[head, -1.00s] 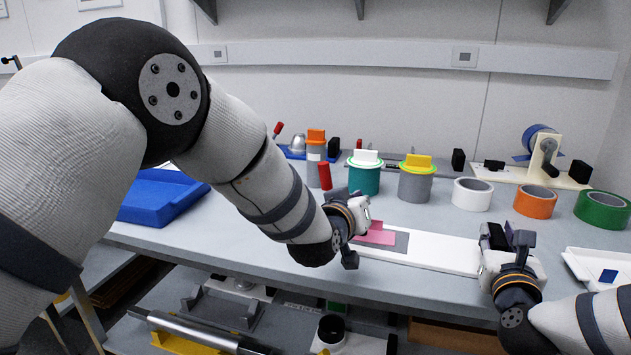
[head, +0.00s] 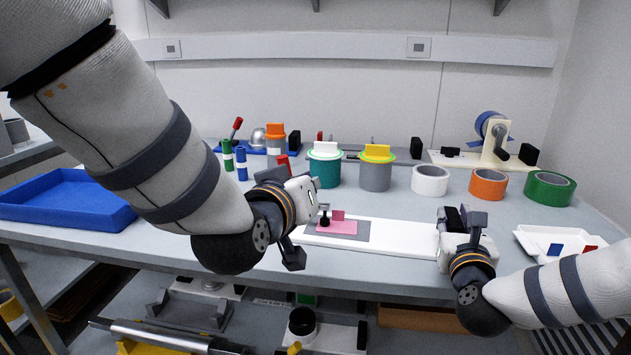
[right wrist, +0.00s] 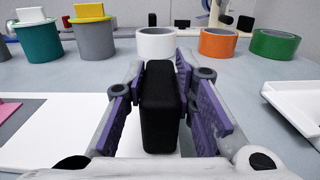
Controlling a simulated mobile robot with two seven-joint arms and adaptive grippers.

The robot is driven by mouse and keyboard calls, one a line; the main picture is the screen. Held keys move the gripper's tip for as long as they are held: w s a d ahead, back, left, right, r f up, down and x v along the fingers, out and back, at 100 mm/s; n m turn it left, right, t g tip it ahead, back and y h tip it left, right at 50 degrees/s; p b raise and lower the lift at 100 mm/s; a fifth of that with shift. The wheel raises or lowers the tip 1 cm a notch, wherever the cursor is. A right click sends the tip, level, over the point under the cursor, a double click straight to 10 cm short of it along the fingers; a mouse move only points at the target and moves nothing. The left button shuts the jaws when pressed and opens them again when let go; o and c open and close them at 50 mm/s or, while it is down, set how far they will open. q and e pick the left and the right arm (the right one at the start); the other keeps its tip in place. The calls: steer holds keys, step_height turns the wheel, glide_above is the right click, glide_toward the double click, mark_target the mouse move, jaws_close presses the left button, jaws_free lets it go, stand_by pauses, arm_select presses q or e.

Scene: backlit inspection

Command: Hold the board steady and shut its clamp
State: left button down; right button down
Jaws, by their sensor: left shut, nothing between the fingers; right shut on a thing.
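The white board (head: 395,240) lies on the bench near its front edge. A grey pad with a pink sheet (head: 345,228) is on its left part. A small black clamp tip (head: 324,215) stands over the pink sheet. An upright red handle (head: 284,163) shows behind my left gripper; its lower part is hidden. My left gripper (head: 312,192) is shut and empty beside the board's left end, its fingertips mostly hidden. My right gripper (head: 463,217) is shut on a black block (right wrist: 160,105) at the board's right end, with both pads against it.
A teal can (head: 324,170) and a grey can (head: 375,173) stand behind the board. White (head: 430,180), orange (head: 488,184) and green (head: 549,188) tape rolls stand at back right. A white tray (head: 530,240) is at right, a blue tray (head: 65,200) at left.

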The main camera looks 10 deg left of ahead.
steer(key=shift+s+f, duration=0.1)
steer(key=shift+f, duration=0.4)
steer(key=c, duration=1.2)
jaws_free()
steer(key=shift+c, duration=0.2)
steer(key=shift+r, duration=0.2)
steer(key=shift+r, duration=0.1)
